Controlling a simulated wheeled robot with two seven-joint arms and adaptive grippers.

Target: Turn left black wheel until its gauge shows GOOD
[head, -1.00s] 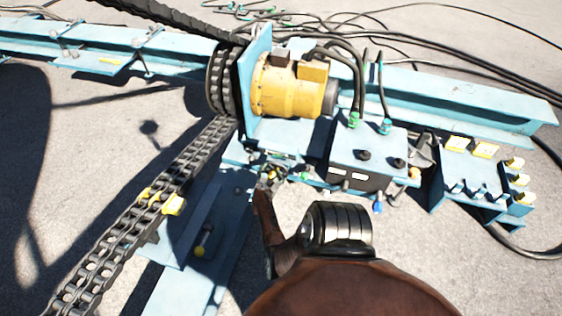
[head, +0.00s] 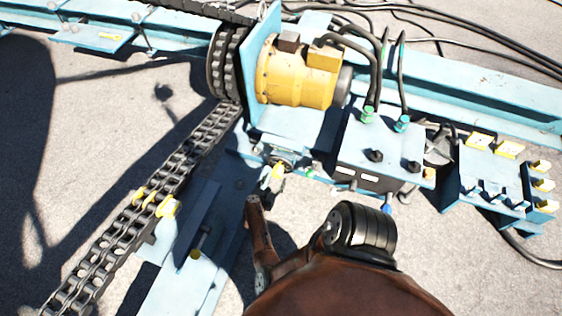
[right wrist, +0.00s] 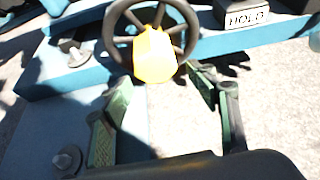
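A black spoked wheel (right wrist: 112,32) is at the top of the right wrist view, with a bright yellow piece (right wrist: 154,57) in front of its lower middle. My right gripper (right wrist: 162,80) is open just below it; its two fingers stand apart with nothing between them. A white plate reading HOLD (right wrist: 247,18) is right of the wheel. In the head view my right gripper (head: 270,182) is small, beside the front of the blue control box (head: 385,138). The wheel and the gauge are hard to make out there. My left gripper is out of view.
A yellow motor (head: 297,75) stands behind a blue upright plate. A heavy chain (head: 125,225) runs down the left. Black hoses (head: 400,75) rise from the box. A blue bracket with yellow blocks (head: 495,175) is at the right. Open ground lies at the lower right.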

